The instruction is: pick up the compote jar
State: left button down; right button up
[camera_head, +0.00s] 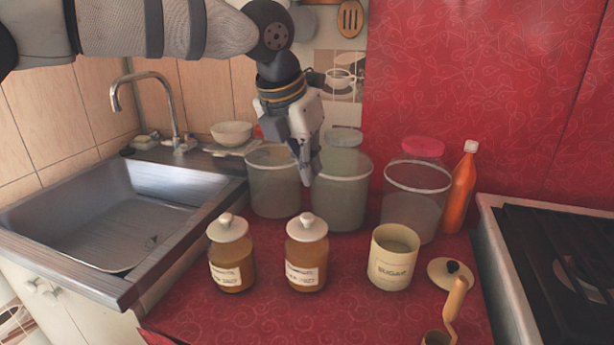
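Two small jars of amber contents with cream knobbed lids and white labels stand upright on the red counter: a left jar (230,255) and a right jar (306,255). The labels are too small to read, so I cannot tell which one is the compote jar. My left gripper (310,172) hangs pointing down, above and behind the right amber jar, in front of the large glass jars. It is apart from both amber jars and holds nothing that I can see. Its finger spread is unclear from this angle. My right gripper is not in view.
Large glass jars (272,190), (342,195) and (414,200) stand behind, with an orange bottle (460,195). A sugar canister (392,262), its loose lid (450,273) and a wooden-handled tool (454,305) are right. A sink (120,225) is left, a stove (565,265) right.

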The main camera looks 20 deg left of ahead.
aim_at(307, 264)
jog(key=k, duration=1)
